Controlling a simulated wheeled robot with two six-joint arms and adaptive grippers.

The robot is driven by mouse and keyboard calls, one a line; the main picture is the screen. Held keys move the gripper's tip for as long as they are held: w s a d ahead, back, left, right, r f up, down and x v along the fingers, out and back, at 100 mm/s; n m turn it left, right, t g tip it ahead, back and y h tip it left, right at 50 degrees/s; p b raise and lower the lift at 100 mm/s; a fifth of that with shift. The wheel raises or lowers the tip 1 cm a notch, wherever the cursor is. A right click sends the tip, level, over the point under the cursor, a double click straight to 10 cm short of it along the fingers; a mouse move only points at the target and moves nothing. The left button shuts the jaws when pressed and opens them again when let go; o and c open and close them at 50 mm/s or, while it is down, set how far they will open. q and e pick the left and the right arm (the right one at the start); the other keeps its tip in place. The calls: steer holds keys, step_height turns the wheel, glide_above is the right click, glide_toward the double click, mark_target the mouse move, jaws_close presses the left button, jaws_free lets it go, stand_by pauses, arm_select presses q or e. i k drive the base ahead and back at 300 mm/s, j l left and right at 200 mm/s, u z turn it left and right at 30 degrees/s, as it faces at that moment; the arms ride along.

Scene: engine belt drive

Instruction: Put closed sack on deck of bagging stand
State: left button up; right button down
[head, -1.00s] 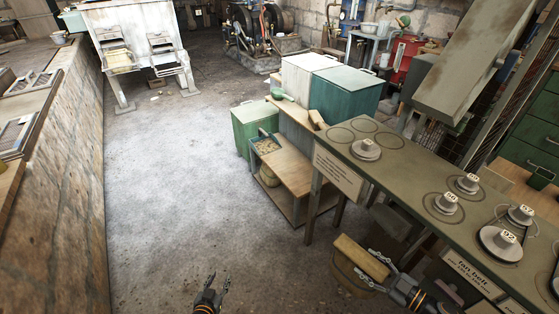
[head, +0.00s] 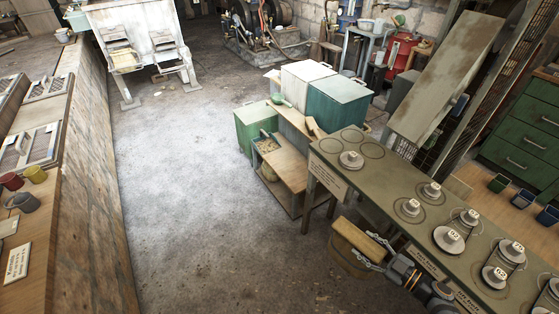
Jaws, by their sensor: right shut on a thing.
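My right gripper (head: 374,254) is at the lower right, beside the bench's near-left edge. It is shut on a brown, rounded thing with a pale, flat top strip, which looks like the closed sack (head: 346,260). The sack hangs above the floor; the gripper and bench hide part of its right side. A low wooden stand, likely the bagging stand, has a bare plank deck (head: 287,160) near the middle, left of the bench and farther away than the sack. A tray with a scoop (head: 267,145) sits at its left side. My left gripper is not in view.
The long bench (head: 378,178) with numbered weights or pulleys fills the right side. White and teal bins (head: 338,98) stand behind the stand, and a green bin (head: 252,126) is at its left. The concrete floor (head: 190,190) is clear.

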mark_target(292, 176)
steer(key=i+j+u, duration=0.5)
steer(key=i+u, duration=0.2)
steer(key=i, duration=0.15)
steer(key=i+j+u, duration=0.1)
steer(key=i+u, duration=0.25)
steer(key=i, duration=0.15)
steer(key=i+j+z, duration=0.1)
steer(key=i+z, duration=0.25)
steer(key=i+j+z, duration=0.2)
steer(key=i+z, duration=0.2)
steer(key=i+j+z, duration=0.15)
steer(key=z, duration=0.25)
steer(key=i+j+z, duration=0.2)
steer(key=z, duration=0.15)
steer(key=i+j+z, duration=0.15)
steer(key=z, duration=0.25)
steer(key=i+j+z, duration=0.1)
steer(key=j+z, duration=0.25)
